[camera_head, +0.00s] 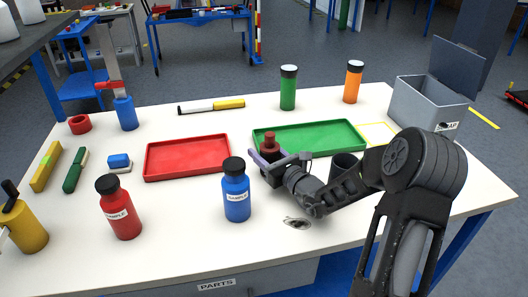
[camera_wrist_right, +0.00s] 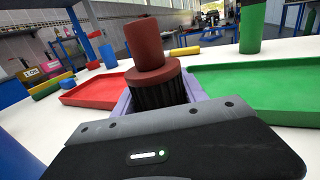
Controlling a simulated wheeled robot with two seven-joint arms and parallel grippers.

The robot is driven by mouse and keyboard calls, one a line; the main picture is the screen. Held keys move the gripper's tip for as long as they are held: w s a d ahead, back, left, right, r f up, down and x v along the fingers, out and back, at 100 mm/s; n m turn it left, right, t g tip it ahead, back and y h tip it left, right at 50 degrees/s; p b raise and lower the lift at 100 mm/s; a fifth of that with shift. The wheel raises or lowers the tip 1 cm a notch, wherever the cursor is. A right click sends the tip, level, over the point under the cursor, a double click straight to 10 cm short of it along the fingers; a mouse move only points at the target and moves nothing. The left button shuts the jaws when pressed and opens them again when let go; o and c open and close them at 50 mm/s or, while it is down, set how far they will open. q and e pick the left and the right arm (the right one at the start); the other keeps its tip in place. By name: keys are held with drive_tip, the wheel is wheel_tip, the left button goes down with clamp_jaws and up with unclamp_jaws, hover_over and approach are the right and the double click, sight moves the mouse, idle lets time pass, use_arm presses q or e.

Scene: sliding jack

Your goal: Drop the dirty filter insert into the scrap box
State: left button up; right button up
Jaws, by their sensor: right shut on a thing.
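The dirty filter insert (camera_head: 269,143) has a dark red top with a knob and a dark ribbed body. My right gripper (camera_head: 270,159) is shut on it, near the front left corner of the green tray. In the right wrist view the insert (camera_wrist_right: 155,88) stands upright between the pale purple fingers, and its lower end is hidden by the gripper. The grey scrap box (camera_head: 424,108) stands at the back right of the table with its lid raised. It is well to the right of my right gripper. My left gripper is not in view.
A green tray (camera_head: 354,146) and a red tray (camera_head: 150,163) lie mid-table. A dark cup (camera_head: 345,160) stands behind my right arm. Green (camera_head: 288,92) and orange (camera_head: 353,85) bottles stand near the back. Blue (camera_head: 236,196) and red (camera_head: 120,215) sample bottles stand in front. A dark smudge (camera_head: 298,223) marks the table.

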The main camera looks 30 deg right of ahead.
drive_tip(key=shift+f, duration=0.1)
drive_tip(key=o, duration=1.4)
drive_tip(key=shift+r, duration=0.2)
drive_tip(key=shift+s+f, duration=0.15)
drive_tip(key=shift+s, duration=0.15)
drive_tip(key=s, duration=1.1)
drive_tip(key=shift+s+d, duration=0.2)
drive_tip(key=shift+d, duration=0.1)
